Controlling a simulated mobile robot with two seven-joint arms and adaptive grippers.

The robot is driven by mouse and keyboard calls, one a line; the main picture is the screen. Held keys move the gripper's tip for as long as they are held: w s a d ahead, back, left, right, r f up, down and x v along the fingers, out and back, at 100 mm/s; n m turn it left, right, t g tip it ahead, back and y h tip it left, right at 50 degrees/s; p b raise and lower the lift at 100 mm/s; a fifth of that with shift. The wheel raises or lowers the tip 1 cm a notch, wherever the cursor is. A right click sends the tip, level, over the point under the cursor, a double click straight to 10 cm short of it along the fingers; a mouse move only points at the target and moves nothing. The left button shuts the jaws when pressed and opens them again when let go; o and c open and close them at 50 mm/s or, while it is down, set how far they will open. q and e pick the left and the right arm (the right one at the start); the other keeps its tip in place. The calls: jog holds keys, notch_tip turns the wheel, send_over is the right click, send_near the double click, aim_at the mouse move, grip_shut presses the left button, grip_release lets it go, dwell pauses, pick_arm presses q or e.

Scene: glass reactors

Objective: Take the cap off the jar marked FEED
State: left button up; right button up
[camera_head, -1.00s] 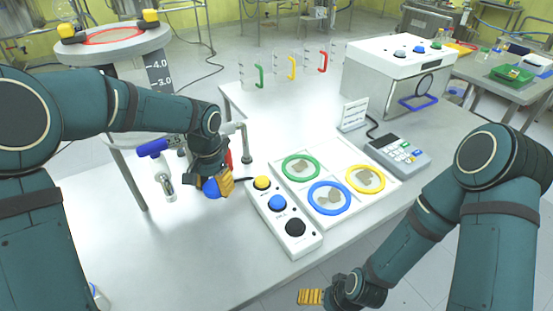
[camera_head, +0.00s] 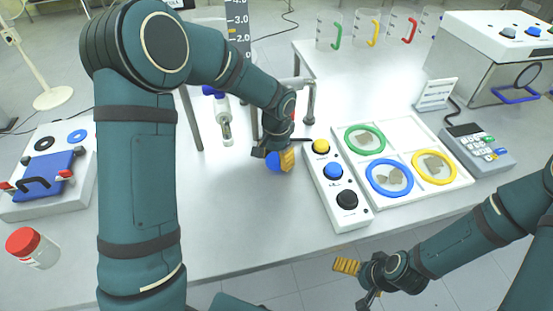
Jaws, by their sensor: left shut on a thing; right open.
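My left gripper (camera_head: 279,160) is far to the jar's right, just left of the button panel. It is shut on a rounded blue thing (camera_head: 273,162), mostly hidden by the fingers; I cannot tell whether that is a cap. My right gripper (camera_head: 354,281) is open and empty, in front of the table's front edge at lower right.
A white device with a blue plate (camera_head: 48,175) stands behind the jar. The button panel (camera_head: 335,190) and a white tray (camera_head: 455,187) with coloured rings lie to the right. A keypad (camera_head: 480,150) stands beyond. The table left of the panel is mostly clear.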

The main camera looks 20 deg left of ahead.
aim_at(277, 159)
pick_arm(q)
jog(key=shift+f, duration=0.15)
jog(key=o, duration=1.2)
notch_tip(277, 159, up, 12)
jog(key=p, duration=0.2)
jog(key=shift+d+p, duration=0.1)
jog(key=shift+p, duration=0.3)
jog(key=shift+s, duration=0.1)
